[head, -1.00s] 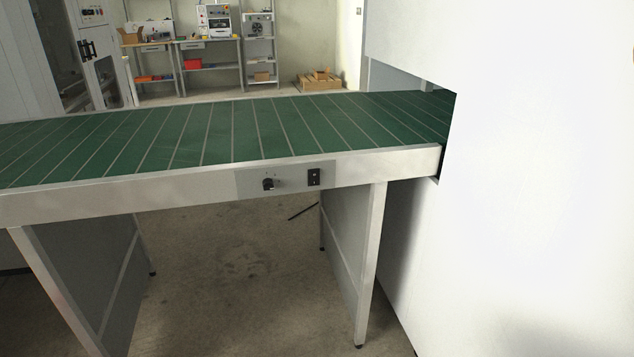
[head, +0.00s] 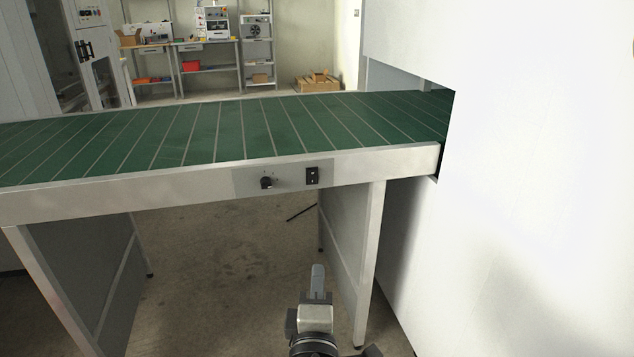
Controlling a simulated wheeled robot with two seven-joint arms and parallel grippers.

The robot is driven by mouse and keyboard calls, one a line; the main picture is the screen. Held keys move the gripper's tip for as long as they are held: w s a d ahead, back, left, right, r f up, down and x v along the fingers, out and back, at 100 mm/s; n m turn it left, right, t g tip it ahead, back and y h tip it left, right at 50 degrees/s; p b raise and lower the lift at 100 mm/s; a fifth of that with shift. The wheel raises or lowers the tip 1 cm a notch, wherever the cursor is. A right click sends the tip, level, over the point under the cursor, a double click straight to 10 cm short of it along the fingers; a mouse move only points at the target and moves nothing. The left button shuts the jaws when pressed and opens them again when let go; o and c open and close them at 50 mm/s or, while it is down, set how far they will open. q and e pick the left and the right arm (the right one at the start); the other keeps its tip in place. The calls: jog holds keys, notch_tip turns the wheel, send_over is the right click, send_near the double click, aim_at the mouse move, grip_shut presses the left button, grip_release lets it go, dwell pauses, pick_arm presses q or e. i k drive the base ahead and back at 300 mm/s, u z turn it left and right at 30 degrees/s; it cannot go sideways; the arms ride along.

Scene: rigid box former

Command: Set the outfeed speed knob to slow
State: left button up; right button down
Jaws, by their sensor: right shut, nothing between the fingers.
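The outfeed speed knob (head: 266,183) is a small black dial on a grey panel on the front rail of the conveyor (head: 150,182). Its pointer setting is too small to read. A black rocker switch (head: 312,175) sits just right of it. My right gripper (head: 318,272) is shut and empty, pointing up and forward. In the picture it is below and to the right of the knob, apart from it. My left gripper is not in view.
A large white machine housing (head: 530,180) fills the right side, and the green belt (head: 230,130) runs into it. Conveyor legs (head: 368,265) stand either side of open floor (head: 220,260). Shelves and a workbench stand far back.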

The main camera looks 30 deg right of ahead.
aim_at(265, 182)
jog(key=k, duration=1.65)
jog(key=z, duration=0.7)
jog(key=i, duration=2.15)
jog(key=u, duration=1.15)
jog(key=i, duration=0.15)
